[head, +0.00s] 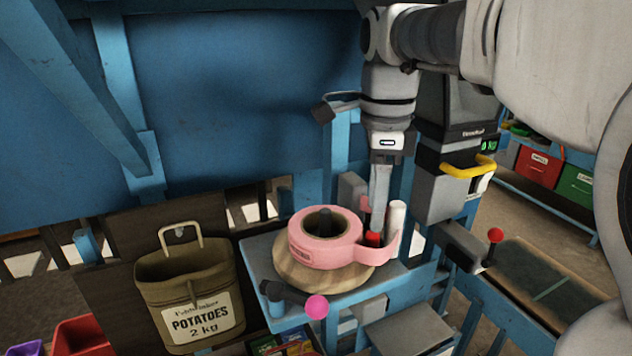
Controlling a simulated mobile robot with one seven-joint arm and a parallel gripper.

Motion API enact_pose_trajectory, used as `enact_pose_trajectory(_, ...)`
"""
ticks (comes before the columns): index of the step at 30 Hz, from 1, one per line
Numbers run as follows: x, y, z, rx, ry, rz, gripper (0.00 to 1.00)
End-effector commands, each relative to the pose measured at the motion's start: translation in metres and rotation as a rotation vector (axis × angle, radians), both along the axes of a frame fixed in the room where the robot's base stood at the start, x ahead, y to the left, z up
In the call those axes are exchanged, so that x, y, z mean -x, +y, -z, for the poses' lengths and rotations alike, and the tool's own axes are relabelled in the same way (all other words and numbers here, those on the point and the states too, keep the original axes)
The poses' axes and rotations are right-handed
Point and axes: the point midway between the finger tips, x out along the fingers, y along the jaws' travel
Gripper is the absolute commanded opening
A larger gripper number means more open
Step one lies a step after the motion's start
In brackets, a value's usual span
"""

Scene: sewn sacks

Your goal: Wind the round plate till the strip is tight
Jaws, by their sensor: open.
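The round plate (295,277) is a pale wooden disc on a blue-grey shelf. A fat pink roll (318,255) lies on it around a dark central hub (325,225). The pink strip (385,252) runs from the roll to the right, around a white upright post (396,218); I cannot tell how taut it is. A dark lever with a pink ball knob (317,306) sticks out at the plate's front. My gripper (376,218) points down just behind the roll's right side, beside the post, close to a small red piece (373,238). It is open; its fingertips are partly hidden.
An olive potato sack (187,290) hangs at the left of the shelf (262,250). A grey machine with a yellow handle (468,167) and a red-knobbed lever (495,235) stand close at the right. A blue panel (250,90) fills the back.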

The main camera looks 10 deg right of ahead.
Motion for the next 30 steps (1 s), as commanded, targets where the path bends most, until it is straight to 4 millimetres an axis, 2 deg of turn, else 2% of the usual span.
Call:
enact_pose_trajectory(3, 0.001, 0.000, 0.024, 0.000, 0.003, -0.001, 0.60)
enact_pose_trajectory(9, 0.000, 0.000, 0.047, 0.000, 0.001, -0.002, 0.60)
enact_pose_trajectory(21, -0.001, 0.000, 0.054, 0.000, -0.001, -0.002, 0.58)
enact_pose_trajectory(30, -0.001, 0.000, 0.053, 0.000, -0.001, -0.001, 0.04)
